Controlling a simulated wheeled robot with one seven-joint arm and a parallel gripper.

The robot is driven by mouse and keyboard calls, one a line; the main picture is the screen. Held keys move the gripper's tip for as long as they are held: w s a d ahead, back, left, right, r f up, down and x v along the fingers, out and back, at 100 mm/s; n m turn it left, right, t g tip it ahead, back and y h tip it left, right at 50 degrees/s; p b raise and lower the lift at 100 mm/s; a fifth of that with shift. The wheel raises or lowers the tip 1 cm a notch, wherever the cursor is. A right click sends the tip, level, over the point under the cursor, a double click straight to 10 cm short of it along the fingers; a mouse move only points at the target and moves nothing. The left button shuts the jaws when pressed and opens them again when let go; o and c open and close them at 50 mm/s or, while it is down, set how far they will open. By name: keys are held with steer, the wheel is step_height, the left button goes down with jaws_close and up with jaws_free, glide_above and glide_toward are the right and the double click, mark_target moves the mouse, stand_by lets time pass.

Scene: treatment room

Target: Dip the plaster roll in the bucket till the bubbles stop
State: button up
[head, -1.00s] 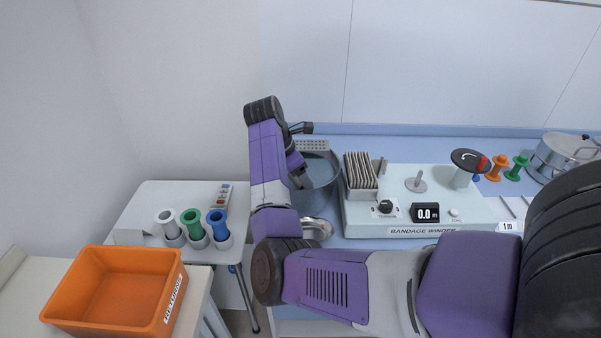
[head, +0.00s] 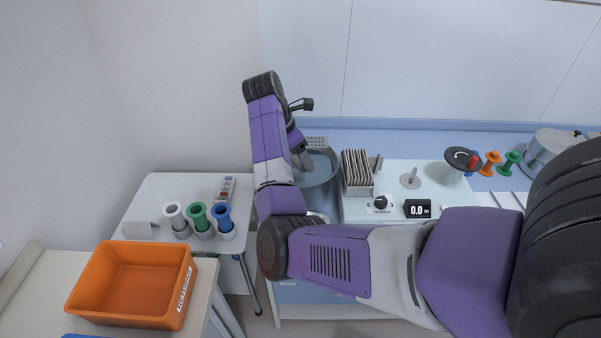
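The grey bucket (head: 324,186) stands on the blue counter, left of the bandage winder, partly hidden behind my arm. My gripper (head: 304,163) points down at the bucket's mouth, by its left side. Its fingertips are small and dim here, so I cannot tell whether they are open or shut. I cannot make out a plaster roll in the gripper or in the bucket. The water surface and any bubbles are too small to tell.
The bandage winder (head: 393,178) with a rack of strips (head: 357,172) stands close right of the bucket. A side table (head: 163,190) holds white, green and blue rolls in cups. An orange returns bin (head: 130,285) is at front left. A lidded steel pot (head: 552,150) is far right.

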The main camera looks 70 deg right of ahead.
steer(key=shift+r, duration=3.45)
